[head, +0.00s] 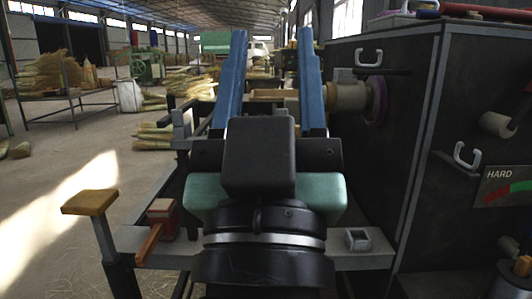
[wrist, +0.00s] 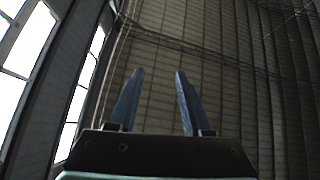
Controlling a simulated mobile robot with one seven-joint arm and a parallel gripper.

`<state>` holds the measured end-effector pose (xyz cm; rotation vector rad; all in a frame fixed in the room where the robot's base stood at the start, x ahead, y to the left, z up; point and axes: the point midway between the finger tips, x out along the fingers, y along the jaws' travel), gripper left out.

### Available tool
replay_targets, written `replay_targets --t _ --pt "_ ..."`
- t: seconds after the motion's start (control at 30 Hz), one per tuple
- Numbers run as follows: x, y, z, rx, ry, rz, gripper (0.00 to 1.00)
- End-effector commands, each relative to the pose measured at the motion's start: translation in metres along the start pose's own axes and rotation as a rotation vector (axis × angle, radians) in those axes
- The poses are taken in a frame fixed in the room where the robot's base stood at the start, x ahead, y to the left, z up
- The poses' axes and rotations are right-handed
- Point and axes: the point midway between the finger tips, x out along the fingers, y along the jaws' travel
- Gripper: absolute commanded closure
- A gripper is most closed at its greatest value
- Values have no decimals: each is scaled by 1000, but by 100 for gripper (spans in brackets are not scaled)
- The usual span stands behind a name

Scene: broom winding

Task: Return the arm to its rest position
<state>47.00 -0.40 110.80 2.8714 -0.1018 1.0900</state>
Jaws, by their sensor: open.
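My gripper (head: 270,80) is in the middle of the head view, with two long blue fingers standing well apart and nothing between them. My black and green wrist is below the fingers, close to the camera, and hides part of the bench behind it. In the wrist view my gripper (wrist: 154,100) shows the same two fingers apart and empty, pointing up toward the wall and roof of the hall. No object touches the fingers in either view.
A dark machine cabinet (head: 385,130) with handles stands close on the right. Straw bundles (head: 155,135) lie at back left. The floor at left (head: 50,200) is clear.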

Motion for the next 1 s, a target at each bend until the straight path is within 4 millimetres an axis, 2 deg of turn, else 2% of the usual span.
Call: replay_targets --t 0.03,0.07,0.1,0.27,1.0 --pt "9 2 -45 55 70 -16 50" --pt "11 3 -66 87 103 -31 50" --pt "21 2 -77 97 99 -36 50" --pt "54 4 -108 91 89 -34 50" --pt "203 12 -274 89 87 -35 50"
